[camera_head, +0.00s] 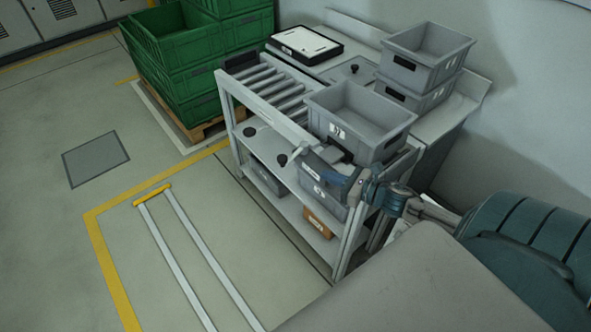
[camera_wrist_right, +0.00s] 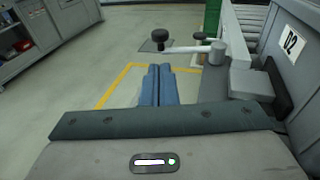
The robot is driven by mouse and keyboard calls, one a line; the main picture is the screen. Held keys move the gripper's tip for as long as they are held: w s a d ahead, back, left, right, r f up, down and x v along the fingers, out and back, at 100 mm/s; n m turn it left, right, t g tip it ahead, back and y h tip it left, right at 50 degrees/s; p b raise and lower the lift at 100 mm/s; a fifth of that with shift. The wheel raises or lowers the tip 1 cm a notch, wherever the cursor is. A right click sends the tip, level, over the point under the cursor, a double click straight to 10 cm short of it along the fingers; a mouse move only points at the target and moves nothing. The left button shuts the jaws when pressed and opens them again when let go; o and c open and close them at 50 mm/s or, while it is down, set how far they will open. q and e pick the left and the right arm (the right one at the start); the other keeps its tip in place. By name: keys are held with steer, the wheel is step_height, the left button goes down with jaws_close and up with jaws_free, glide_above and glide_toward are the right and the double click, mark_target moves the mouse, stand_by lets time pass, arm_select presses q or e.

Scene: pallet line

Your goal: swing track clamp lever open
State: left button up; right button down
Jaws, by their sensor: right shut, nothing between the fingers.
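The clamp lever is a pale grey bar (camera_wrist_right: 190,49) with a black knob (camera_wrist_right: 160,37) at its free end, at the upper middle of the right wrist view. It runs left from a grey block (camera_wrist_right: 247,82) beside a grey crate marked 02 (camera_wrist_right: 292,55). The crate (camera_head: 350,115) stands at the near end of the roller track (camera_head: 268,85) in the head view. My right gripper (camera_wrist_right: 157,75) is shut and empty; its blue fingers point towards the lever and appear apart from it. It also shows beside the track frame in the head view (camera_head: 335,178). My left gripper is not in view.
Grey stacked crates (camera_head: 425,50) and a white-topped black tray (camera_head: 306,42) stand behind the track. Green crates (camera_head: 185,55) stand on a pallet at the back left. A lower shelf holds a brown box (camera_head: 318,221).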

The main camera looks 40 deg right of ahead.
mark_target(294, 155)
arm_select(q)
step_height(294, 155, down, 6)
steer(key=b, duration=0.5)
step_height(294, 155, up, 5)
steer(key=p, duration=0.5)
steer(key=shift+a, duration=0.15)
arm_select(e)
steer(key=x, duration=1.1)
steer(key=shift+w, duration=0.35)
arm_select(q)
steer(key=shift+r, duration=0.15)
arm_select(e)
steer(key=shift+a, duration=0.2)
